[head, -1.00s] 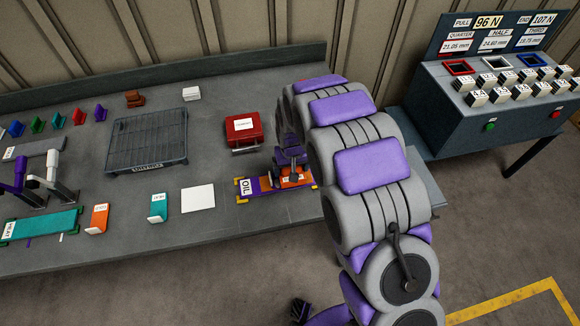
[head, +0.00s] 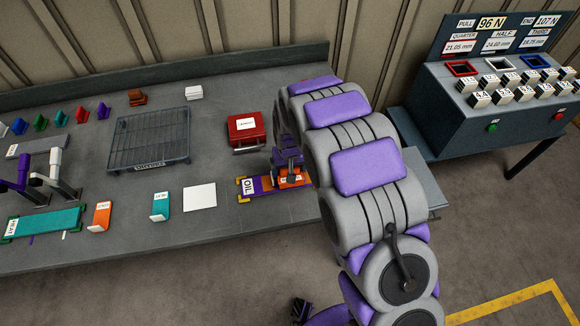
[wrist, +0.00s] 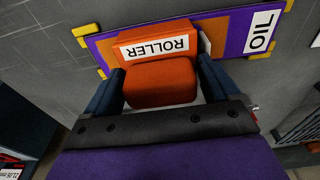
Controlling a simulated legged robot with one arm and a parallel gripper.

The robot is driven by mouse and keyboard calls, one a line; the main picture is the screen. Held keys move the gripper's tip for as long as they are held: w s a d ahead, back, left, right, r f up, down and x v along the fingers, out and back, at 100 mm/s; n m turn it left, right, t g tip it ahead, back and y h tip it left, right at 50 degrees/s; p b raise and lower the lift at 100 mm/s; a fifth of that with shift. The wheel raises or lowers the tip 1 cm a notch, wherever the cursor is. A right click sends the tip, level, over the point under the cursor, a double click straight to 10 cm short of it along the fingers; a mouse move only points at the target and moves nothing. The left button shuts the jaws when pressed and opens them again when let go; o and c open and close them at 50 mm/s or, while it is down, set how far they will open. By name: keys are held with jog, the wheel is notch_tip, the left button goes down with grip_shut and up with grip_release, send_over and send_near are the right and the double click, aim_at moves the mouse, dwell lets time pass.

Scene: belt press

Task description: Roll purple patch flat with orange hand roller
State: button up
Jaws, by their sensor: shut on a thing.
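The orange hand roller, labelled ROLLER, shows in the wrist view (wrist: 158,62) and in the head view (head: 291,181). My gripper (wrist: 162,88) is shut on its orange handle, with one dark finger on each side. The roller is over the purple patch (wrist: 232,36), labelled OIL, which also shows in the head view (head: 262,185). The roller and my arm hide part of the patch and strip. I cannot tell whether the roller touches the patch.
A red case (head: 245,128) stands just behind the patch. A dark rack (head: 150,140), a white sheet (head: 200,197) and a teal block (head: 160,206) are to the left. A button console (head: 495,110) stands at the right.

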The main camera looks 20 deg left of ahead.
jog(key=shift+d+f, duration=0.1)
jog(key=shift+d, duration=0.05)
jog(key=shift+w+d, duration=0.3)
jog(key=shift+d, duration=0.1)
jog(key=shift+w, duration=0.1)
dwell(0.5)
jog(key=shift+w+d, duration=0.25)
jog(key=shift+d, duration=0.25)
jog(key=shift+a, duration=0.1)
jog(key=shift+s+a, duration=0.25)
jog(key=shift+a, duration=0.15)
dwell(0.4)
